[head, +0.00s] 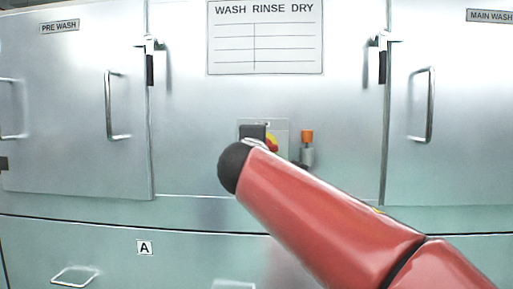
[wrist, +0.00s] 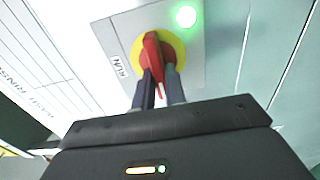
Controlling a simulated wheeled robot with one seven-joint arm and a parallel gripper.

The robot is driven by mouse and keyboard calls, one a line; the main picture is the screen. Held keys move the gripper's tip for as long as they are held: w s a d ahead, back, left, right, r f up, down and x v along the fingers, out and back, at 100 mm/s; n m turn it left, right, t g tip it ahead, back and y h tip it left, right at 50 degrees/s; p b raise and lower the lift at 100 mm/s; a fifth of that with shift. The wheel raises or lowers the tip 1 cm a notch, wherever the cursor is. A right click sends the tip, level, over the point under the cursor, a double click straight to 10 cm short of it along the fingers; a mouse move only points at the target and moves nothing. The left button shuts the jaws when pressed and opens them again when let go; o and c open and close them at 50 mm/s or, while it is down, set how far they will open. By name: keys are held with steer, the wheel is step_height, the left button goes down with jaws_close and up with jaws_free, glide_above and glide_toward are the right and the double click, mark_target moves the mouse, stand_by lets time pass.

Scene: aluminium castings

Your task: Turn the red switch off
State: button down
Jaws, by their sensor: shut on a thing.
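The red switch (wrist: 152,52) is a rotary handle on a yellow round plate (wrist: 176,47), mounted on a grey panel. In the wrist view my gripper (wrist: 160,80) has its two dark fingers on either side of the handle's lower part, shut on it. A label reading RUN (wrist: 119,66) sits beside the yellow plate, and a green lamp (wrist: 186,16) is lit on the same panel. In the head view only a bit of the red and yellow switch (head: 271,142) shows, behind my red arm; the fingers are mostly hidden there.
An orange-topped fitting (head: 307,148) sticks out just right of the switch panel. Steel doors with handles stand at left (head: 82,110) and right (head: 455,120). A WASH RINSE DRY chart (head: 265,38) is above. Drawer fronts marked A (head: 145,247) lie below.

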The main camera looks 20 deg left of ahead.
stand_by(0.4)
steer(key=c, duration=1.4)
jaws_free()
steer(key=shift+c, duration=0.2)
steer(key=b+v, duration=0.1)
steer(key=v, duration=0.7)
steer(key=shift+w, duration=0.1)
